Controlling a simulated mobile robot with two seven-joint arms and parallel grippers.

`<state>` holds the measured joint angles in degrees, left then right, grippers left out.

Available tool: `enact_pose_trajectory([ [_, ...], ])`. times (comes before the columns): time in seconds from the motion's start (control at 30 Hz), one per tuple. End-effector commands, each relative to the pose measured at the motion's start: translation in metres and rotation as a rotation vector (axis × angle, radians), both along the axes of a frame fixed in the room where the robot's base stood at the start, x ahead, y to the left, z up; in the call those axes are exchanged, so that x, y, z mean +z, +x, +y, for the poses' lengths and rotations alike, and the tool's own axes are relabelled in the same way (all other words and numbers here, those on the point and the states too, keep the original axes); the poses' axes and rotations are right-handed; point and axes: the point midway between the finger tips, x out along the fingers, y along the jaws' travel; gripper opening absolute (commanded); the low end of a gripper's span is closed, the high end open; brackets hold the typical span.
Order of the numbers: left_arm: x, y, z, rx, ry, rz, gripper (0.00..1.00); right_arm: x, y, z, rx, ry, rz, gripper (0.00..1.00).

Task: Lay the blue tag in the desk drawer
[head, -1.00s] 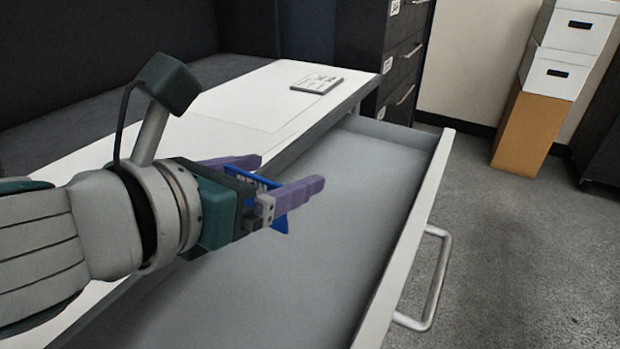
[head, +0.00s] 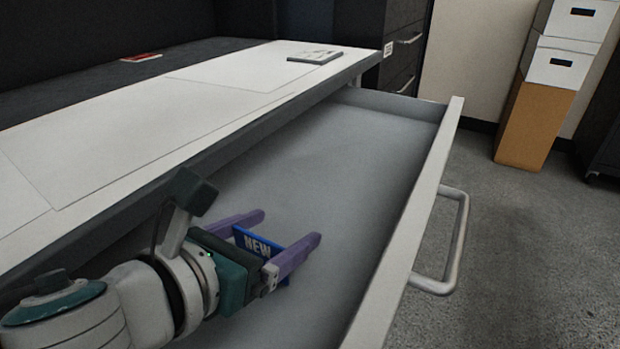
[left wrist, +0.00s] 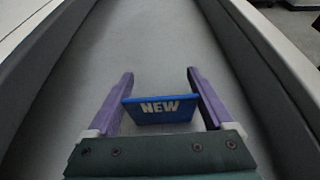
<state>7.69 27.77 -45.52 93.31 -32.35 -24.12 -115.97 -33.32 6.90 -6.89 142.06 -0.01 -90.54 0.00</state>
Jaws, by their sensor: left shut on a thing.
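The blue tag (head: 262,247), marked NEW, is between the purple fingers of my left gripper (head: 287,229) in the head view. The gripper is shut on it. The tag also shows between the fingers in the left wrist view (left wrist: 160,117). The desk drawer (head: 385,170) is pulled open, and its grey floor is bare. My left gripper and the tag are inside the drawer's outline, low over its floor. I cannot tell whether the tag touches the floor. My right gripper is not in view.
The white desk top (head: 120,130) runs along the drawer's left side, with a small labelled card or pad (head: 315,56) at its far end. A red item (head: 141,57) lies farther back. The drawer handle (head: 458,245) sticks out to the right. Stacked boxes (head: 540,110) stand beyond on the floor.

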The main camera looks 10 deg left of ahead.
Motion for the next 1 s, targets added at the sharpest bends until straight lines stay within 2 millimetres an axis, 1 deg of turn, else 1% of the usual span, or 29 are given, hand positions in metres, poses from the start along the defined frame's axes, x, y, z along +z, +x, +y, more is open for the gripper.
enact_pose_trajectory([
  [0.1, 0.002, 0.000, 0.000, 0.000, 0.000, 0.000, 0.34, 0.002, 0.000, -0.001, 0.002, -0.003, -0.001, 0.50],
  [0.23, -0.002, 0.000, 0.000, 0.000, 0.001, 0.000, 0.34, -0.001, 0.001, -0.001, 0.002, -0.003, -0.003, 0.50],
  [0.27, -0.002, 0.000, 0.000, 0.000, 0.000, 0.000, 0.87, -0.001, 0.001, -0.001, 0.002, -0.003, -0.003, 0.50],
  [0.37, -0.001, 0.000, 0.000, 0.000, 0.000, 0.000, 0.98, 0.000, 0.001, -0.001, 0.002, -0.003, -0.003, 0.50],
  [0.4, -0.001, 0.000, 0.000, 0.000, 0.000, 0.000, 1.00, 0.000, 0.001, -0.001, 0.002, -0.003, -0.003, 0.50],
  [0.57, -0.001, 0.000, 0.000, 0.000, 0.000, 0.000, 1.00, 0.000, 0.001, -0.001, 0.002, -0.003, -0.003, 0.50],
  [0.7, 0.004, -0.002, 0.001, 0.000, 0.000, 0.001, 1.00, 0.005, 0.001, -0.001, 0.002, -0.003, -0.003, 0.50],
  [0.83, 0.012, -0.020, 0.008, 0.000, 0.001, 0.004, 1.00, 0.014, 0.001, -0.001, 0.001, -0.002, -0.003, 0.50],
  [1.0, 0.028, -0.055, 0.020, -0.001, 0.002, 0.005, 1.00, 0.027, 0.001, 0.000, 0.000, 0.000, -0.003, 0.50],
])
